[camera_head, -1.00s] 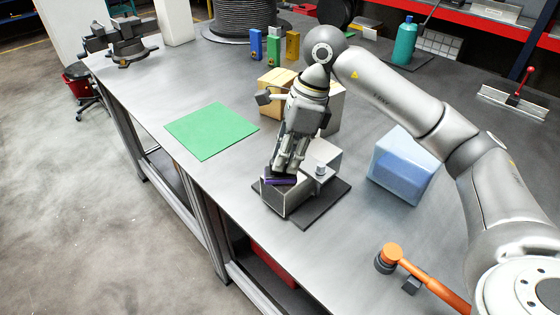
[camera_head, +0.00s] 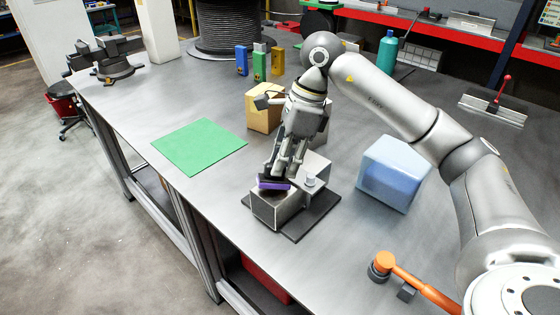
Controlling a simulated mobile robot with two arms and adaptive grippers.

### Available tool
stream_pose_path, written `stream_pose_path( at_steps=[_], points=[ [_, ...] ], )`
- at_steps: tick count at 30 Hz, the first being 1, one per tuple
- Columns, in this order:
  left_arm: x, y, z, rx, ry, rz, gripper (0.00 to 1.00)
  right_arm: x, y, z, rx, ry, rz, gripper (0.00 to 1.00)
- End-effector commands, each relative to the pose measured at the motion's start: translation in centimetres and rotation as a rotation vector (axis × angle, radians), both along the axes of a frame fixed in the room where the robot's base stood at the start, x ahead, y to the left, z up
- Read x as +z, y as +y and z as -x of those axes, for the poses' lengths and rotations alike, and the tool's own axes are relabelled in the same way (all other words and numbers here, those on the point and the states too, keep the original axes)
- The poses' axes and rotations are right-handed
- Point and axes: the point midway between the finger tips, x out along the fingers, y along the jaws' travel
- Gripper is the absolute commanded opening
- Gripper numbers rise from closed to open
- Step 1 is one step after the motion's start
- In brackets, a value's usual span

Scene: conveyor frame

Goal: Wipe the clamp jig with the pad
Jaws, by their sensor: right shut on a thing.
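The clamp jig (camera_head: 276,210) is a grey metal block with a small round knob, on a dark base plate near the middle of the bench. My right gripper (camera_head: 276,175) is over its left part and shut on the purple pad (camera_head: 273,184). The pad lies on or just above the block's top face; I cannot tell whether they touch. The gripper fingers hide part of the pad and of the jig's back. My left gripper does not show.
A green mat (camera_head: 199,147) lies left of the jig and a pale blue block (camera_head: 394,173) stands to the right. Behind my gripper is a tan box (camera_head: 262,108). An orange-handled tool (camera_head: 412,278) lies at front right. Coloured blocks and a teal bottle (camera_head: 386,52) stand farther back.

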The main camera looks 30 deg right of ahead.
Motion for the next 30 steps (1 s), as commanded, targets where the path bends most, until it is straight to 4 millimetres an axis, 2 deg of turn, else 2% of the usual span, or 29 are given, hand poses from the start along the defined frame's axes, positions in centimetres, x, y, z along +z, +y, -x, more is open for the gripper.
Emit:
stream_pose_path(
  at_steps=[1, 4, 14, 24, 30],
  points=[
    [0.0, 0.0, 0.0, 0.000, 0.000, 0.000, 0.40, -0.7, -0.3, 0.4, -0.009, 0.019, 0.023, 0.00],
    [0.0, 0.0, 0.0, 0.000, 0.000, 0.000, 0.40, -0.8, 0.6, 0.7, -0.008, 0.020, 0.024, 0.00],
    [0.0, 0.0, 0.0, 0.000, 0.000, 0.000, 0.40, -0.7, 2.4, 1.3, 0.000, 0.021, 0.018, 0.00],
    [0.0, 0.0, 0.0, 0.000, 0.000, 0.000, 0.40, -0.4, 5.1, 2.1, 0.002, 0.016, 0.013, 0.00],
    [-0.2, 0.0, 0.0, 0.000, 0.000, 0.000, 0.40, -0.4, 5.5, 2.2, 0.000, 0.013, 0.013, 0.00]
  ],
)
